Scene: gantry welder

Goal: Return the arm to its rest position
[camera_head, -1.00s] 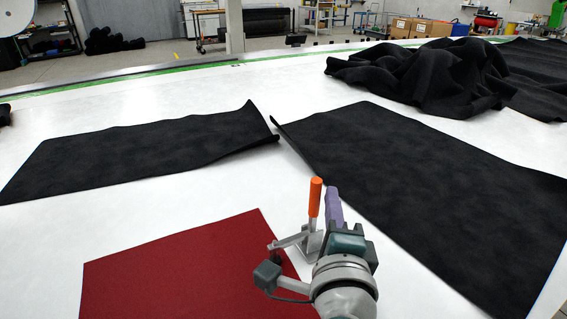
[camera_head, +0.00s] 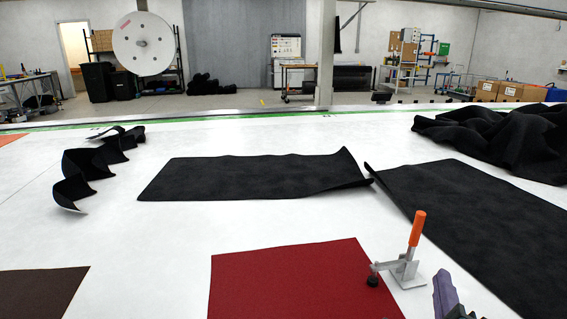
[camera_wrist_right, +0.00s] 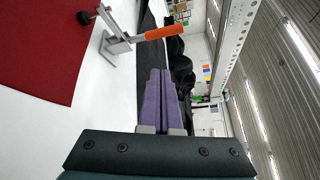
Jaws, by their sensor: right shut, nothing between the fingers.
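My right gripper (camera_head: 446,293) shows at the bottom edge of the head view, right of the toggle clamp. Its purple fingers (camera_wrist_right: 160,98) are shut together with nothing between them in the right wrist view. The toggle clamp (camera_head: 405,268) with an orange handle (camera_head: 418,228) stands on the white table at the right edge of the red sheet (camera_head: 290,280). Its dark tip is over the sheet. The gripper is apart from the clamp handle (camera_wrist_right: 160,33). My left gripper is in neither view.
Two flat black fabric pieces (camera_head: 250,178) (camera_head: 480,215) lie on the white table (camera_head: 150,235). A crumpled black fabric heap (camera_head: 495,140) is at the back right. A wavy black strip (camera_head: 75,175) and a brown sheet (camera_head: 40,290) are on the left. Bare table lies between them.

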